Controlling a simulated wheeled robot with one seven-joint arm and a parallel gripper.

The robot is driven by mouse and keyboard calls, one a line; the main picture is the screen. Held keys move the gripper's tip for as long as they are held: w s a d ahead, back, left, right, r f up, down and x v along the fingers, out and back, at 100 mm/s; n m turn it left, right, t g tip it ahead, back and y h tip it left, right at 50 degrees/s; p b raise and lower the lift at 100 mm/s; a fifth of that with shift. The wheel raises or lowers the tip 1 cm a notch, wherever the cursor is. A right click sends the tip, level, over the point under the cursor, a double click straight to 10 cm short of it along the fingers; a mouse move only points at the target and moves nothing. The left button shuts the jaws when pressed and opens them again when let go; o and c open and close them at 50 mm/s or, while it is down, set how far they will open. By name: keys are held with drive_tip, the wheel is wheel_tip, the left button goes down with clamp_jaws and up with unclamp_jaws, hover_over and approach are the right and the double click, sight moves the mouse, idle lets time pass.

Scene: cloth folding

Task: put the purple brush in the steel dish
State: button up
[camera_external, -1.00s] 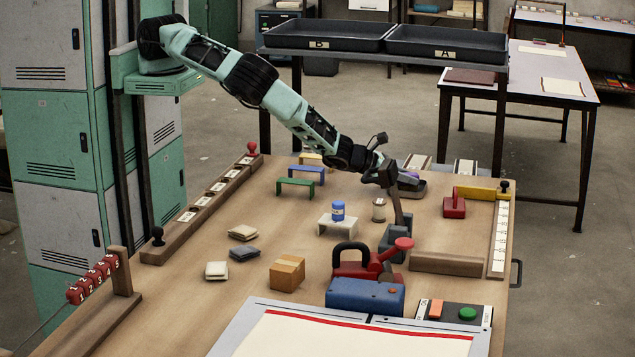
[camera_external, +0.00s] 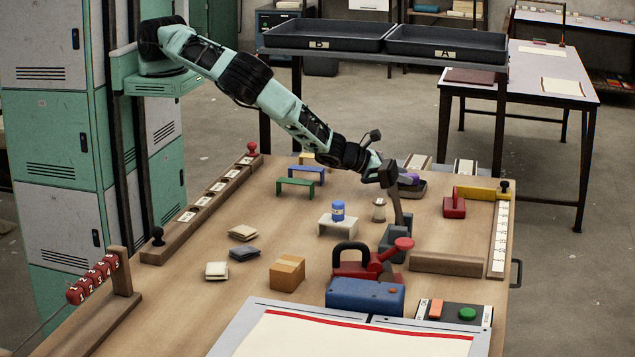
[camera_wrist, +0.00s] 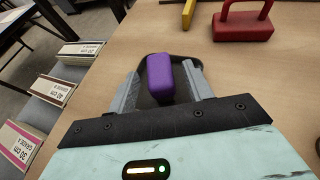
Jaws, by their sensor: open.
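A purple block-shaped thing, apparently the brush (camera_wrist: 160,78), shows between the two fingers of my gripper (camera_wrist: 160,92) in the wrist view. The fingers are apart, with a gap on at least the right side of the purple body. A dark, rounded dish (camera_wrist: 198,63) shows behind and around it; I take it for the steel dish. In the external view the dish (camera_external: 418,191) is at the table's far right, with a bit of purple (camera_external: 408,179) above its rim. My gripper (camera_external: 389,180) is right beside it and partly hides it. Whether the brush rests on the dish's floor is unclear.
A red-handled block (camera_external: 454,204) and a yellow bar (camera_external: 477,193) lie to the right. A small jar (camera_external: 379,210) and a blue bottle (camera_external: 338,210) on a white stand are nearer. Labelled cards (camera_wrist: 52,91) line the left of the wrist view.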

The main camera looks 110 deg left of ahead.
drive_tip(key=b+v, duration=0.1)
drive_tip(key=v, duration=0.8)
drive_tip(key=shift+s+b, duration=0.2)
drive_tip(key=shift+b, duration=0.2)
drive_tip(key=shift+s+a+r+n, duration=0.1)
drive_tip(key=shift+s+r+n, duration=0.1)
drive_tip(key=shift+n, duration=0.1)
drive_tip(key=s+a+r+n+g, duration=0.45)
drive_tip(key=s+a+n, duration=0.3)
drive_tip(key=n, duration=0.25)
drive_tip(key=s+a+r+n+g, duration=0.45)
drive_tip(key=s+a+n, duration=0.3)
drive_tip(key=n, duration=0.35)
drive_tip(key=s+r+n+g+h, duration=0.1)
drive_tip(key=s+r+n, duration=0.4)
drive_tip(key=s, duration=0.3)
drive_tip(key=s+d+r+n+g+h, duration=0.1)
drive_tip(key=s+r+n+h, duration=0.1)
drive_tip(key=s+r+n, duration=0.3)
drive_tip(key=s+r+n+g+h, duration=0.1)
drive_tip(key=s+r+n, duration=0.4)
drive_tip(key=s, duration=0.7)
drive_tip(key=n, duration=0.2)
drive_tip(key=shift+d+r+n+h, duration=0.3)
drive_tip(key=shift+d+r+n, duration=0.05)
drive_tip(key=shift+d+n, duration=0.05)
